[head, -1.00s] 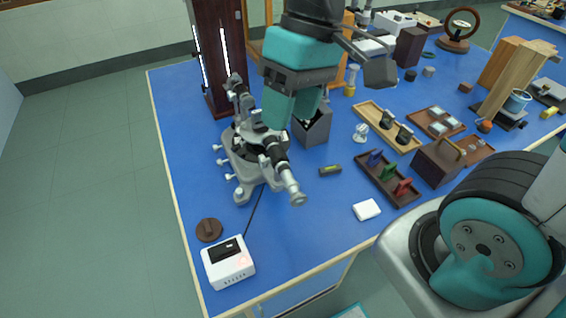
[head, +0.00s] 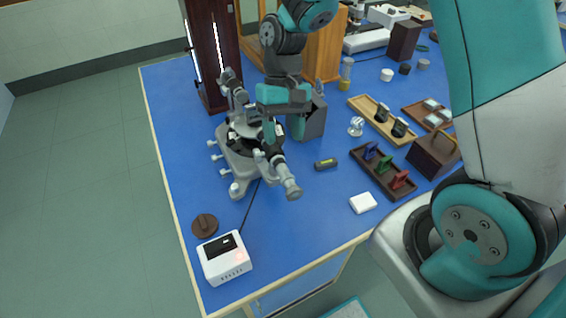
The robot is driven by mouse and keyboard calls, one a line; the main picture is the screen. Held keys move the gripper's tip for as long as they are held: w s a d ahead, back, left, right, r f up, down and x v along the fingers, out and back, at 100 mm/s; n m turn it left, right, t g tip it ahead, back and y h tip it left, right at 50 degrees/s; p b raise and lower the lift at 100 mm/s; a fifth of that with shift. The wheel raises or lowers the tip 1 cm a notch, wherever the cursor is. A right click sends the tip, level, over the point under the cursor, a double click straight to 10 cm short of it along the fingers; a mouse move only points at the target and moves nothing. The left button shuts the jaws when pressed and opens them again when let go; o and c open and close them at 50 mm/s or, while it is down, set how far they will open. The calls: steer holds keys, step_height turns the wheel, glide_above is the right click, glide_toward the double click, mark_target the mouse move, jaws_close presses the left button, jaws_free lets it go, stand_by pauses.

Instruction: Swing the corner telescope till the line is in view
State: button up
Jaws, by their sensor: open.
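The corner spectrometer (head: 240,163) stands on the blue bench at its near left part, a grey metal instrument on a footed base. Its telescope (head: 281,172) points toward the front right, with the eyepiece end at lower right. Its other tube (head: 233,88) points to the back left. My gripper (head: 283,132) is open, pointing down over the right side of the instrument, close to the inner end of the telescope. Whether a finger touches the telescope I cannot tell. The hand hides part of the instrument's middle. No line through the eyepiece can be seen.
A dark wooden lamp housing (head: 216,55) stands behind. A grey box (head: 313,118) stands close right of my gripper. A white power box (head: 224,257) and brown disc (head: 205,226) lie in front. A small level (head: 326,164) and coloured-block tray (head: 383,172) are to the right.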

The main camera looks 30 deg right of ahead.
mark_target(284, 167)
steer(key=x, duration=0.7)
steer(key=shift+s+a+f+p, duration=0.1)
steer(key=shift+f+p, duration=0.25)
